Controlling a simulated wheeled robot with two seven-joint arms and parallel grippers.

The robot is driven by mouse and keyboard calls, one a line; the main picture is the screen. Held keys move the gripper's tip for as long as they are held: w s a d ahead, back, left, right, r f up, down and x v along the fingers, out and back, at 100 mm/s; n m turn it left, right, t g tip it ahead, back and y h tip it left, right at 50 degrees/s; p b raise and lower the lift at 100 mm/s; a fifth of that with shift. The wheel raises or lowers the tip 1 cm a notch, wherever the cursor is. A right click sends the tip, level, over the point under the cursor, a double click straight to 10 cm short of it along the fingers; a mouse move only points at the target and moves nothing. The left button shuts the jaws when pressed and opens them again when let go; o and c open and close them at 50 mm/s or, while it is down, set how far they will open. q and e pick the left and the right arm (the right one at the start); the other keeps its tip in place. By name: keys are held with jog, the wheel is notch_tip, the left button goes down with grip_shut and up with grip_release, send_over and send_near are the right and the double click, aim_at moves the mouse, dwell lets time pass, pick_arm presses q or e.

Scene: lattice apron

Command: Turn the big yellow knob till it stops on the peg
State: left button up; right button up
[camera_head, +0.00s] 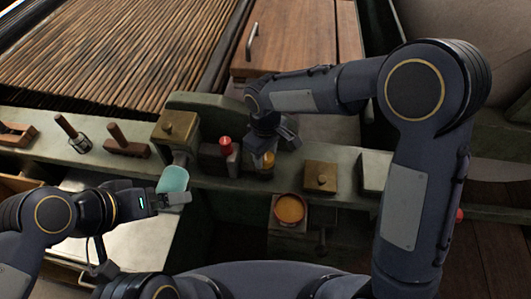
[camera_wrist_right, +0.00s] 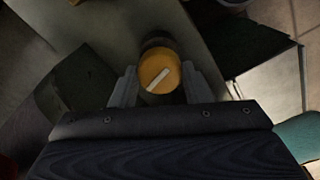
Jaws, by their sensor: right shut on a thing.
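The big yellow knob (camera_wrist_right: 159,72) with a white stripe on its face sits between my right gripper's fingers (camera_wrist_right: 158,88) in the right wrist view. The stripe is slanted, rising to the right. In the head view, a part of the knob (camera_head: 266,161) shows beneath my right gripper (camera_head: 272,150), which comes from above and is shut on it. The peg cannot be made out.
A red-topped piece (camera_head: 226,146) stands just left of the right gripper. A wooden block with a small knob (camera_head: 320,177) is to the right. A round orange-topped piece (camera_head: 290,209) is in front. Wooden-handled tools (camera_head: 126,142) lie along the green rail at the left.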

aim_at(265, 156)
jog(key=shift+m, duration=0.7)
jog(key=o, duration=1)
jog(key=shift+r, duration=0.1)
notch_tip(265, 156, up, 8)
jog(key=shift+f+p, duration=0.15)
jog(key=shift+p, duration=0.2)
